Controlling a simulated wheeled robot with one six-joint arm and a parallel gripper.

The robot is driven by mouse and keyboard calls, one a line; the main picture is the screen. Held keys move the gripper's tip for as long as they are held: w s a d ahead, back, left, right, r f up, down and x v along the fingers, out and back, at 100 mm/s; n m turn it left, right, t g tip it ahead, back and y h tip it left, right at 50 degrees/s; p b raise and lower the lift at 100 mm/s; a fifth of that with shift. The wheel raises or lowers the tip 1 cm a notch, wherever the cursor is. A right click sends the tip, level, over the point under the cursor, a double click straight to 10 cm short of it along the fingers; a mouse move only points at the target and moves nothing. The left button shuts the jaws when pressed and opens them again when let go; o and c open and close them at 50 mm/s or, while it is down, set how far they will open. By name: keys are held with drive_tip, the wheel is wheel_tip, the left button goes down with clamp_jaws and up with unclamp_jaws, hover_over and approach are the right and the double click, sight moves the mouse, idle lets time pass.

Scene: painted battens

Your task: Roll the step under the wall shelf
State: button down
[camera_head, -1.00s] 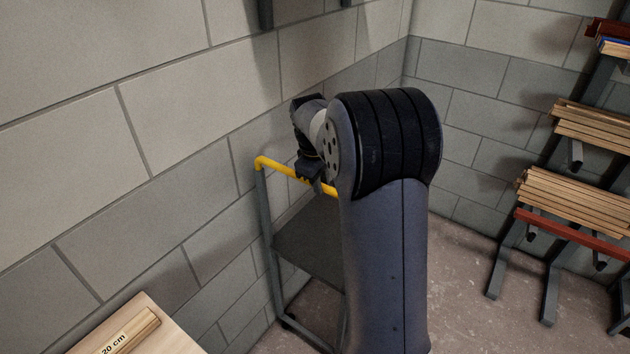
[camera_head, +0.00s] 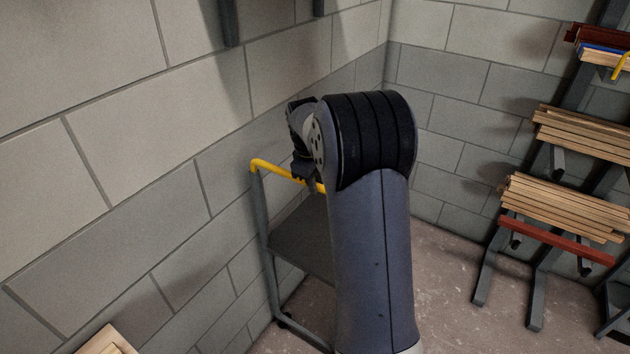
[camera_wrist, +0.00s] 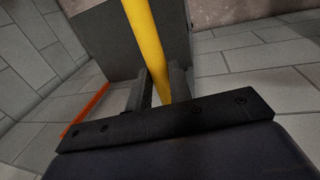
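The step is a grey frame with a dark platform (camera_head: 303,240) and a yellow top rail (camera_head: 272,166). It stands upright on the floor close beside the left block wall. My gripper (camera_head: 310,184) is at the right part of the yellow rail, partly hidden by my arm. In the wrist view the yellow rail (camera_wrist: 146,40) runs between the two fingers of my gripper (camera_wrist: 160,85), which sit close on either side of it. Two dark uprights, perhaps brackets of the wall shelf (camera_head: 229,22), show at the top edge; no shelf board is in view. My arm hides the step's right side.
A rack (camera_head: 545,275) with wooden battens (camera_head: 565,207) and a red batten (camera_head: 556,241) stands at the right. A pale wooden surface (camera_head: 106,342) shows at the lower left. The room corner is behind my arm. Floor (camera_head: 445,300) between arm and rack is clear.

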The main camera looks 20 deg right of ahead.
drive_tip(key=c, duration=1.5)
unclamp_jaws()
drive_tip(key=shift+w+d+r, duration=0.15)
drive_tip(key=shift+w+d, duration=0.05)
drive_tip(key=shift+d, duration=0.1)
drive_tip(key=shift+o, duration=1)
drive_tip(key=shift+a, duration=0.1)
wheel_tip(320, 180, up, 10)
drive_tip(key=s+a+b, duration=0.1)
drive_tip(key=shift+s+a+r, duration=0.15)
drive_tip(key=shift+a+r, duration=0.1)
drive_tip(key=shift+a, duration=0.1)
drive_tip(key=shift+f, duration=0.1)
